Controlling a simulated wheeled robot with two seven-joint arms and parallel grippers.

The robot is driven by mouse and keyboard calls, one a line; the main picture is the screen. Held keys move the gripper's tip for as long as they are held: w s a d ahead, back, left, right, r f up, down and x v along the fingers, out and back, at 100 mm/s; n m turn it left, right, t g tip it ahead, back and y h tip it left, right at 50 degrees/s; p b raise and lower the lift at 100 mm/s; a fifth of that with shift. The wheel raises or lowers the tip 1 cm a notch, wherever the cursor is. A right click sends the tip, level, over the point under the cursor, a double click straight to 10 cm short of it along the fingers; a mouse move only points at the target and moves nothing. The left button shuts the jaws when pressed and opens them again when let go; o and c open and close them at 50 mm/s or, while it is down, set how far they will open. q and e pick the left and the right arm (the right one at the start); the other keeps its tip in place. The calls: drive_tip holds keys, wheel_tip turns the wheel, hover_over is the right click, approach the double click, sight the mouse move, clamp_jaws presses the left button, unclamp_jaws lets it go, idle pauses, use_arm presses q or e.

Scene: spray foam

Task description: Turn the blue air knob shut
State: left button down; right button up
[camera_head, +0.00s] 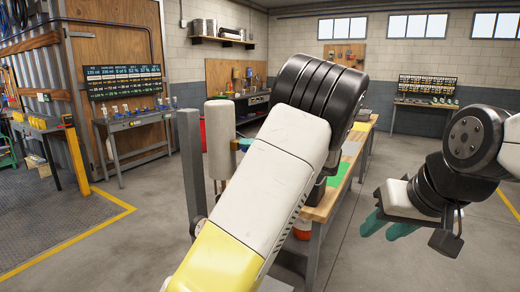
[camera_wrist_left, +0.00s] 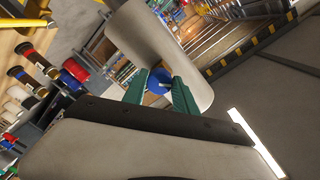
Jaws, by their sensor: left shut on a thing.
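The blue air knob (camera_wrist_left: 157,82) sits on the side of a pale grey cylinder (camera_wrist_left: 165,40) in the left wrist view. My left gripper (camera_wrist_left: 159,92) has its green fingers on either side of the knob, shut on it. In the head view the cylinder (camera_head: 219,150) stands upright left of my white and yellow left arm. That arm hides most of my left gripper (camera_head: 241,145); only a bit of teal finger shows beside the cylinder. My right gripper (camera_head: 388,227) hangs at the right, its teal fingers apart and empty.
A wooden-topped workbench (camera_head: 322,205) with a green mat (camera_head: 340,174) stands behind my left arm. A dark grey post (camera_head: 191,165) rises just left of the cylinder. Open concrete floor lies to the left and around my right gripper.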

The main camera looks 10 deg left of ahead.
use_arm(q)
drive_tip(key=m+g, duration=0.1)
drive_tip(key=m, duration=0.7)
drive_tip(key=shift+f+m, duration=0.1)
drive_tip(key=shift+m, duration=0.2)
idle(0.5)
drive_tip(key=c, duration=1)
unclamp_jaws()
drive_tip(key=v, duration=0.8)
